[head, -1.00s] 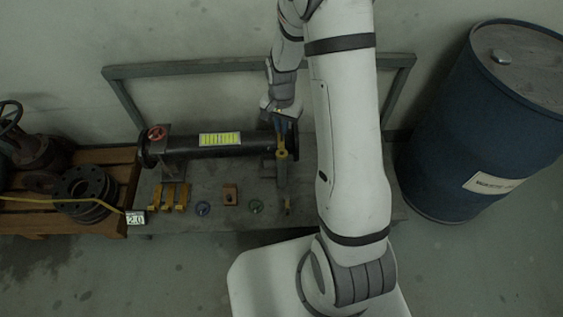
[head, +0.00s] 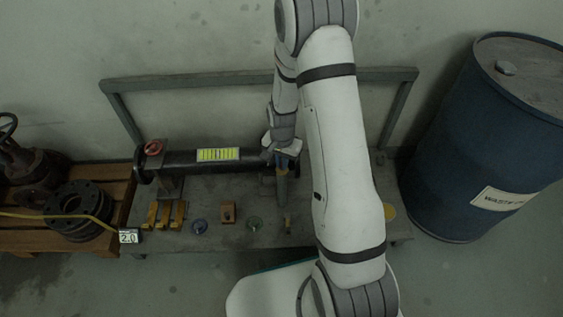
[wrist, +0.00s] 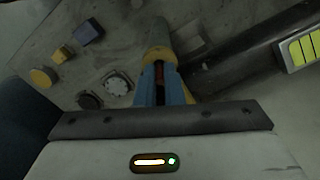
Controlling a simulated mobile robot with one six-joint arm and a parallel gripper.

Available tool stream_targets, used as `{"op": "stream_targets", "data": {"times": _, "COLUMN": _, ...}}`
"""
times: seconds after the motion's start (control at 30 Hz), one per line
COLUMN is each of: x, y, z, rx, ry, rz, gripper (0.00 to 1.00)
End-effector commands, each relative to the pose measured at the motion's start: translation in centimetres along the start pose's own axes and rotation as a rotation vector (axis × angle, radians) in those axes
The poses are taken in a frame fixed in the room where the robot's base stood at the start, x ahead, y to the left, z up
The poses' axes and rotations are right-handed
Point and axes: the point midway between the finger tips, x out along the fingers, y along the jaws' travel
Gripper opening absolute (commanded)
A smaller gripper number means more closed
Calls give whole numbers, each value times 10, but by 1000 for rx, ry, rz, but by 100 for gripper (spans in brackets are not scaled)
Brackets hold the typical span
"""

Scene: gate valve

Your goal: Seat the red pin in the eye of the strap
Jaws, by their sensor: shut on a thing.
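Just beyond the fingertips in the wrist view is a yellow collar (wrist: 158,54) on a grey, post-like part (wrist: 154,32). I cannot tell whether the red piece touches or enters it. In the head view my gripper (head: 286,161) is above this grey part (head: 282,190), near the right end of the black pipe. The strap and its eye cannot be made out clearly.
The black pipe (head: 180,160) lies along the bench, with a red handwheel (head: 154,147) at its left. A blue drum (head: 450,150) stands right.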

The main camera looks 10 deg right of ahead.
Motion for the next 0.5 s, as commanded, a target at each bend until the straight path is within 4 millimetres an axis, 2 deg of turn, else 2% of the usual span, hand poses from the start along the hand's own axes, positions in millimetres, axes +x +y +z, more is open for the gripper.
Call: {"op": "stream_targets", "data": {"times": 0.5, "x": 13, "y": 1, "z": 0, "rx": 1, "ry": -1, "rz": 1, "gripper": 0}}
